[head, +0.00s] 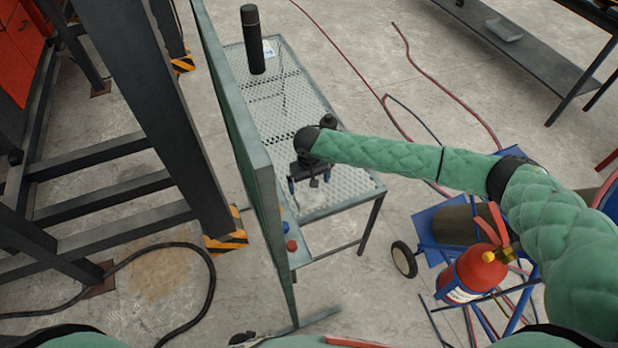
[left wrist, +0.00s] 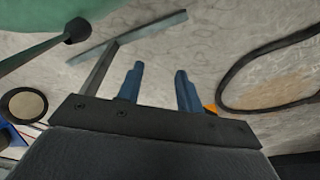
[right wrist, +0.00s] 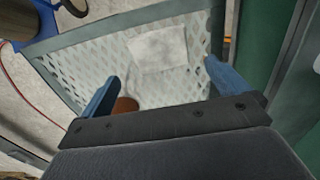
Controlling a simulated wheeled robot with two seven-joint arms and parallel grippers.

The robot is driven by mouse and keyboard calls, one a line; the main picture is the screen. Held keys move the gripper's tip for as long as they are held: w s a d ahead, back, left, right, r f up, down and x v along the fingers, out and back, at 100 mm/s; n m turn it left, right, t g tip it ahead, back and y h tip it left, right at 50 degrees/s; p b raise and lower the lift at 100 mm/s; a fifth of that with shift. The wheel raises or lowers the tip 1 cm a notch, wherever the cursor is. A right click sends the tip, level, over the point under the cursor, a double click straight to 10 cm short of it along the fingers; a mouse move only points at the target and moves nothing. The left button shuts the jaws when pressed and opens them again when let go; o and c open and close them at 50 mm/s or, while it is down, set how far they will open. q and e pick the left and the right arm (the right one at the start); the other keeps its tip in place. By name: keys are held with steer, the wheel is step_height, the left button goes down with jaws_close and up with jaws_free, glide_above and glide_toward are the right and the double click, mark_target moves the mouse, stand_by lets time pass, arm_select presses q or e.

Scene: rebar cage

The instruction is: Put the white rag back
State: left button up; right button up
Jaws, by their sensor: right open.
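The white rag (right wrist: 158,47) lies fairly flat on the perforated metal table (right wrist: 75,62), near one end of it, in the right wrist view. In the head view only a pale patch shows under my gripper there. My right gripper (head: 309,183) is over that near end of the table, pointing down. In the right wrist view its blue fingers (right wrist: 162,72) are apart with nothing held, and the rag is beyond the fingertips. My left gripper (left wrist: 158,80) has its fingers apart and empty, above the bare floor.
A green upright panel (head: 250,150) runs along the table's left side. A black cylinder (head: 252,42) stands at the table's far end. A red fire extinguisher (head: 470,275) sits on a blue cart at the right. Dark steel frames (head: 150,90) stand at the left. Hoses lie on the floor.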

arm_select(q)
steer(key=r, duration=0.1)
steer(key=w+d+r+b, duration=0.1)
steer(key=r, duration=0.1)
steer(key=shift+w+d, duration=0.15)
steer(key=shift+w, duration=0.05)
arm_select(e)
step_height(320, 180, up, 4)
steer(key=shift+r, duration=0.2)
